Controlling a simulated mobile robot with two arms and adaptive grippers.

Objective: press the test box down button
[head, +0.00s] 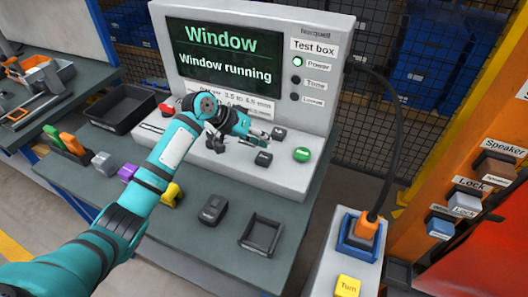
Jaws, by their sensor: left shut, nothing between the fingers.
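The test box (318,92) is a pale grey console on the bench, with a screen (225,60) reading "Window" and "Window running". Its sloped panel carries a green button (302,154), a dark button (279,133) and another dark button (263,158) nearer the front. I cannot read which one is the down button. My left gripper (262,137) is shut and empty over the panel, its tips close to the two dark buttons. I cannot tell whether it touches either. The gripper and wrist hide part of the panel and the label under the screen. My right gripper is out of view.
A red button (167,108) is at the panel's left. A black tray (122,108), a small dark tray (262,234) and coloured parts lie on the bench. A black cable runs from the box to an orange plug (367,226) at the right. The bench front is partly clear.

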